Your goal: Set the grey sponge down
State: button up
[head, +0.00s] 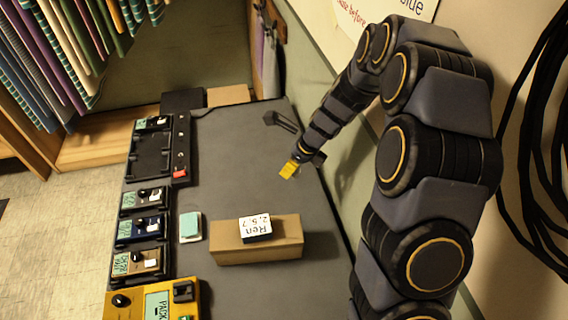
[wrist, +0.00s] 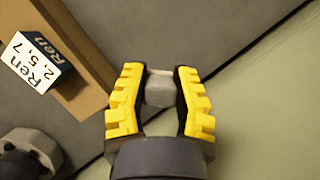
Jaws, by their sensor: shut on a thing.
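My gripper (head: 289,170) has yellow fingers and is over the right side of the grey table, near its right edge. In the wrist view my gripper (wrist: 160,92) is shut on the grey sponge (wrist: 160,90), a small pale grey block between the two fingers. In the head view I cannot make out the sponge clearly at the fingers. I cannot tell whether it touches the table or hangs a little above it.
A cardboard box (head: 258,240) bears a block labelled "Ren 2,5,7" (head: 255,228). A pale teal block (head: 190,227) lies left of it. Several small devices (head: 139,231) line the table's left edge. A yellow device (head: 157,302) is at the front. The grey table's middle (head: 235,150) is clear.

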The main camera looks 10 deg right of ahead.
jog(key=w+f, duration=0.3)
jog(key=w, duration=0.5)
send_over(279, 163)
jog(key=s, duration=0.2)
jog(key=f, duration=0.3)
jog(key=d+f, duration=0.1)
jog(key=f, duration=0.1)
jog(key=shift+w+f, duration=0.1)
jog(key=shift+f, duration=0.25)
jog(key=shift+w+f, duration=0.35)
jog(key=shift+f, duration=1.7)
jog(key=shift+f, duration=0.15)
jog(key=o, duration=0.8)
